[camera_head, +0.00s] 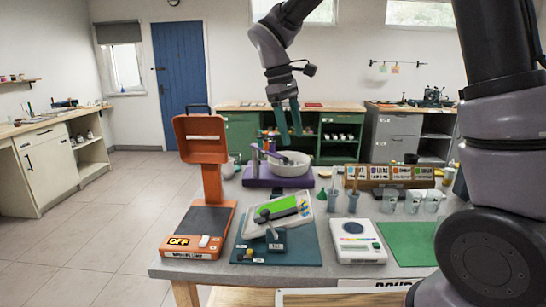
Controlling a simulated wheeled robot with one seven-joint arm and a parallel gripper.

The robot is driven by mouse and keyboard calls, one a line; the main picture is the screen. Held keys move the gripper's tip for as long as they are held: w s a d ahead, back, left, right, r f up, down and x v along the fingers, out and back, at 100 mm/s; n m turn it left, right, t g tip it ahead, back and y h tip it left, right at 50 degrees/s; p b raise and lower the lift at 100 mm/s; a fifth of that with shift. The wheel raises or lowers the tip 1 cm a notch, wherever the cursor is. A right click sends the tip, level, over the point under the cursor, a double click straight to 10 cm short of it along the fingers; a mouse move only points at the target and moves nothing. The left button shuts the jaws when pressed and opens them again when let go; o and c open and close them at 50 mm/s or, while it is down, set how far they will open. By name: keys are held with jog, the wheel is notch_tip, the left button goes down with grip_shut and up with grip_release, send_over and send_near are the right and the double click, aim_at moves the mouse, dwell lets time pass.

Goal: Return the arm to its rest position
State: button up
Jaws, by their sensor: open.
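My gripper (288,122) hangs from my arm at the upper middle of the head view. Its fingers point down, above the back of the grey table (185,250), and it is open with nothing seen between the fingers. From this view I cannot tell how far the fingertips are from the bowl. My own arm links fill the right side of the picture.
An orange device (202,150) with an upright frame stands on the table's left. A teal mat (300,248) with a green-screened device, a white scale (354,240), a green mat (405,240), clear cups (412,203) and a wooden card rack (385,177) fill the table. Open floor lies left.

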jog(key=s+d+r+m+t+y, duration=0.2)
jog(key=s+d+r+m, duration=0.3)
jog(key=d, duration=0.5)
jog(key=s+d+r+m+t+y, duration=0.2)
jog(key=s+d+r+m+t, duration=0.2)
jog(key=s+d+m, duration=0.5)
jog(key=shift+d+r+m+t+y, duration=0.35)
jog(key=shift+d+m+t, duration=0.25)
jog(key=shift+d+t, duration=0.25)
